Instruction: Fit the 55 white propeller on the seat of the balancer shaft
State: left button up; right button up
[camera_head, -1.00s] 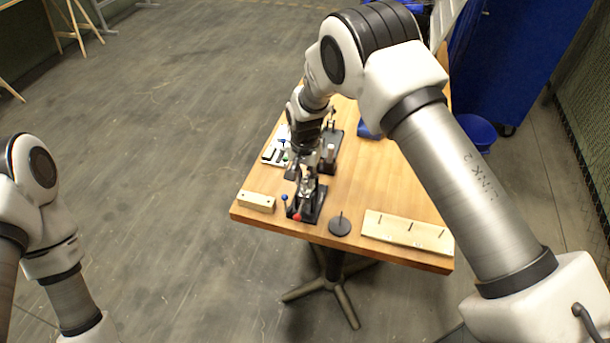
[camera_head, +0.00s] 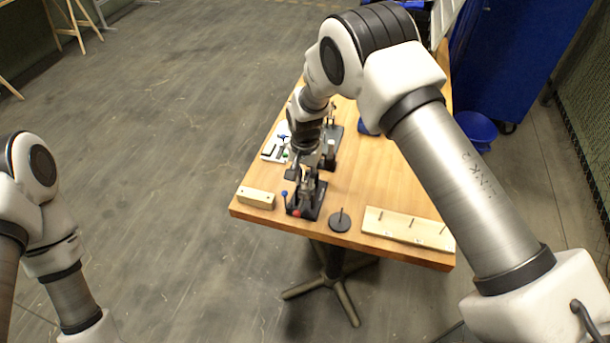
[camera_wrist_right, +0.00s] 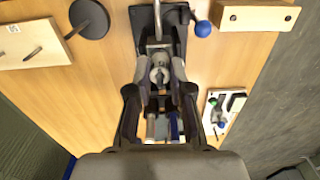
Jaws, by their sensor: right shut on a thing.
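My right gripper (camera_wrist_right: 161,68) points down at a black-based fixture (camera_head: 305,212) near the front left of the table. It also shows in the head view (camera_head: 308,183). Its fingers are shut on a small pale grey part (camera_wrist_right: 159,76). I cannot tell whether this part is the white propeller or part of the fixture. The fixture has a metal rod (camera_wrist_right: 158,20), a blue ball knob (camera_wrist_right: 203,28) and a red knob (camera_head: 296,213). No propeller or balancer shaft seat can be made out for sure. My left arm is at the left, its gripper out of view.
A wooden block (camera_head: 256,198) stands left of the fixture. A black disc with a pin (camera_head: 340,222) and a pegged wooden board (camera_head: 385,225) lie right. A white tray (camera_wrist_right: 211,112) with small items and a black stand (camera_head: 335,133) are behind. The table's middle right is clear.

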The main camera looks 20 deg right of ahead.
jog(key=o, duration=0.8)
jog(key=shift+o, duration=0.2)
jog(key=shift+r, duration=0.15)
notch_tip(320, 180, up, 16)
jog(key=p, duration=0.3)
jog(key=shift+p, duration=0.4)
jog(key=shift+f, duration=0.2)
